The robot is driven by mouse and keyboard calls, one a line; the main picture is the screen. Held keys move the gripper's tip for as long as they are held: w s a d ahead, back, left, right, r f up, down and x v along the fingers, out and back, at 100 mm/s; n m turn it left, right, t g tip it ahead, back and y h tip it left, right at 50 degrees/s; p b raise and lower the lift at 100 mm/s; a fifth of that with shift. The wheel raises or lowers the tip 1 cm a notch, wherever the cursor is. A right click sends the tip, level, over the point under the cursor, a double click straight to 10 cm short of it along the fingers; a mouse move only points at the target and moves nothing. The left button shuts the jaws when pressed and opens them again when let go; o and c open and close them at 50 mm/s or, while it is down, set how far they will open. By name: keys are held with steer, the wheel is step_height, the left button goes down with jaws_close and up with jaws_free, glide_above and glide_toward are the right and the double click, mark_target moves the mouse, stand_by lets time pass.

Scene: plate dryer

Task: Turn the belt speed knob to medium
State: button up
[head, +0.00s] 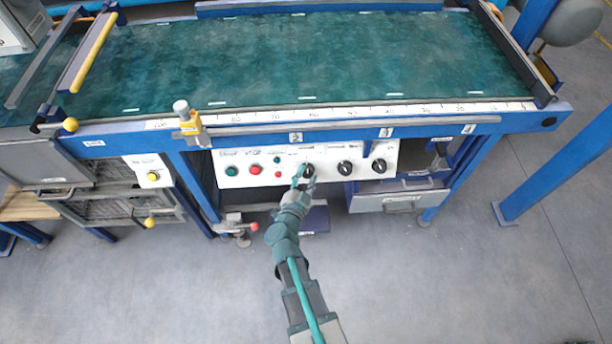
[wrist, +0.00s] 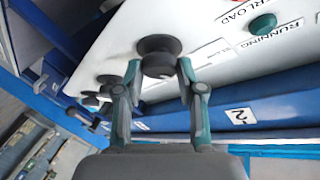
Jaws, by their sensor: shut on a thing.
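A white control panel (head: 328,157) under the green belt carries three black knobs in a row. My gripper (head: 304,177) is at the leftmost knob (head: 310,170). In the wrist view, my gripper (wrist: 158,70) has one finger on each side of this round black knob (wrist: 158,52) and is shut on it. The knob's pointer cannot be made out there, and its label is too small to read. The middle knob (head: 345,168) and the right knob (head: 379,165) stand free; the middle knob also shows in the wrist view (wrist: 109,79).
Left of the knobs are a green button (head: 232,171), a red button (head: 255,170) and small lights. A blue rail with a ruler (head: 350,112) runs above the panel. A grey drawer (head: 398,200) sits below right. The floor in front is mostly clear.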

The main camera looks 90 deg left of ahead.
steer(key=o, duration=1.1)
steer(key=shift+d, duration=0.1)
steer(key=v, duration=0.7)
steer(key=shift+d, duration=0.15)
